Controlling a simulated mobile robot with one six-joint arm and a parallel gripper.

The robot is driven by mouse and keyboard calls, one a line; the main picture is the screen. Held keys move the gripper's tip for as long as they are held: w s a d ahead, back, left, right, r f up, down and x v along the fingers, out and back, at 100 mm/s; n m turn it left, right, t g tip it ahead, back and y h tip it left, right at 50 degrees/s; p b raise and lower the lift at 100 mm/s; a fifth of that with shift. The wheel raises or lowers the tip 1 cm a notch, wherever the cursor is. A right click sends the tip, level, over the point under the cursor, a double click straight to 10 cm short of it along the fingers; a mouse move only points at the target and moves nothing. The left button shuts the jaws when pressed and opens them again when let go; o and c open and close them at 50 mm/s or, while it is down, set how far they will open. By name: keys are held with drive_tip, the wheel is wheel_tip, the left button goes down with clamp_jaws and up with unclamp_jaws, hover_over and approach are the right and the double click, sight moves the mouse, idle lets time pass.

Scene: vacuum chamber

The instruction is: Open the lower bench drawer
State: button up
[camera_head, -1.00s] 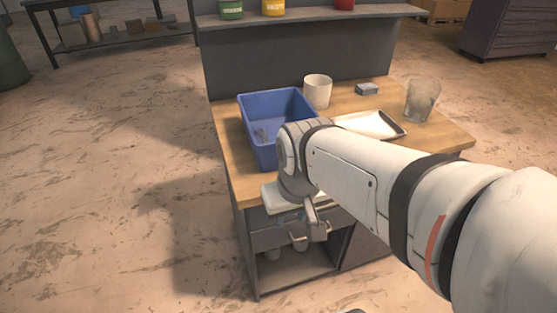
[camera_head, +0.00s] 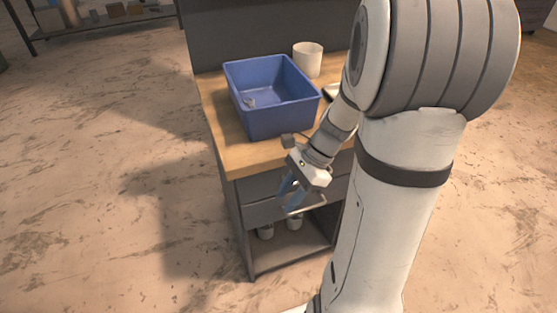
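The bench has two grey drawer fronts stacked under its wooden top. The lower bench drawer (camera_head: 262,211) is the lower front, just above an open shelf space, and it looks closed. Its pale bar handle (camera_head: 312,208) shows partly beside my gripper. My gripper (camera_head: 288,197) points down in front of the drawers, with its blue-grey fingers at the left end of this handle. Whether the fingers touch the handle, or are open or shut, I cannot tell. My arm hides the right side of the bench.
A blue bin (camera_head: 270,95) with a small item inside stands on the bench top (camera_head: 228,150), near its front edge. A white cup (camera_head: 308,60) stands behind it. The floor to the left is clear.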

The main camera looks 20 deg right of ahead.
drive_tip(key=w+d+f+m+t+y+b, duration=0.2)
drive_tip(key=w+d+f+m+y, duration=0.15)
drive_tip(key=f+m, duration=0.3)
drive_tip(key=w+d+f+m+t+y+b, duration=0.2)
drive_tip(key=d+f+m+b, duration=0.15)
drive_tip(key=f+m, duration=0.3)
drive_tip(key=m+t+b, duration=0.3)
drive_tip(key=m+t, duration=0.5)
drive_tip(key=m, duration=0.8)
approach(308, 209)
drive_tip(key=x, duration=0.3)
drive_tip(key=b+x, duration=0.1)
drive_tip(key=x, duration=0.6)
drive_tip(key=shift+w+d+f, duration=0.1)
drive_tip(key=shift+w+f, duration=0.1)
drive_tip(key=shift+w, duration=0.05)
drive_tip(key=shift+c, duration=0.5)
clamp_jaws()
